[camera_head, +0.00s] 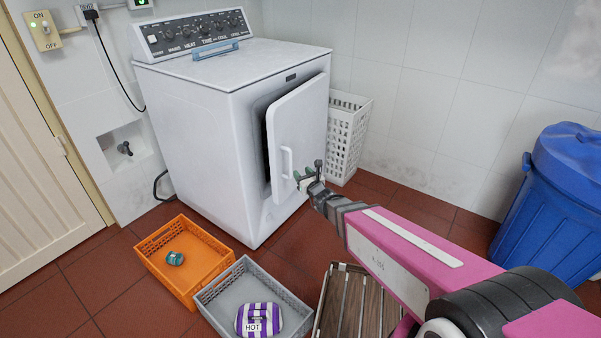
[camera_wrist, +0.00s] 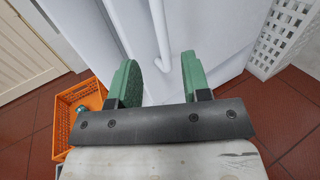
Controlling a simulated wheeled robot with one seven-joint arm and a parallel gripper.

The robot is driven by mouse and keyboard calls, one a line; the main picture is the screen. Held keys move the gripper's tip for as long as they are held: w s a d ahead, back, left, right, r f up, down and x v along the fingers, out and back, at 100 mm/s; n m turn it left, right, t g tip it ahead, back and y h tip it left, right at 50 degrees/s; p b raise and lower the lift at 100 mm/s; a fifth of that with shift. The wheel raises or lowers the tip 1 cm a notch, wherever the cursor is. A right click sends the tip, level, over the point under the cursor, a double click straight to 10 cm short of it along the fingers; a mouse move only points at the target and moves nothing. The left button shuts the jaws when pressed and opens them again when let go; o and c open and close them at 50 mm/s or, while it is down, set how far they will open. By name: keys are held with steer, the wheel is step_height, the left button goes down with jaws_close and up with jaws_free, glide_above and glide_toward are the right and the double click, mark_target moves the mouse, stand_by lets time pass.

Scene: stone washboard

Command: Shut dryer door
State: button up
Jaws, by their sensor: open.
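The white dryer (camera_head: 215,120) stands against the wall in the head view. Its door (camera_head: 299,135) is partly open, swung out, with a dark gap along its left side. The door has a white vertical bar handle (camera_head: 286,162). My gripper (camera_head: 303,178) is at the lower part of the door, just right of the handle. In the wrist view, my gripper's green fingers (camera_wrist: 158,82) are spread apart and empty. The handle (camera_wrist: 160,40) shows ahead between them, and the door (camera_wrist: 205,30) fills the background. I cannot tell whether a finger touches the door.
An orange crate (camera_head: 152,248) with a small teal item and a grey crate (camera_head: 210,296) with a purple-striped bundle sit on the floor in front. A wooden-slatted crate (camera_head: 345,300) lies beneath my arm. A white basket (camera_head: 345,130) stands right of the dryer; a blue bin (camera_head: 555,200) stands far right.

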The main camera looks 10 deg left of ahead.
mark_target(278, 132)
steer(key=c, duration=0.4)
steer(key=shift+w+r, duration=0.2)
steer(key=shift+r, duration=0.15)
jaws_close()
steer(key=w+d+r+n+g+y, duration=0.1)
steer(key=d+r+n+g+y, duration=0.1)
steer(key=r+n+g+y, duration=0.3)
steer(key=w+d+r+n+g, duration=0.2)
steer(key=r+g, duration=0.2)
steer(key=r, duration=0.3)
steer(key=x, duration=1.4)
steer(key=shift+r, duration=0.4)
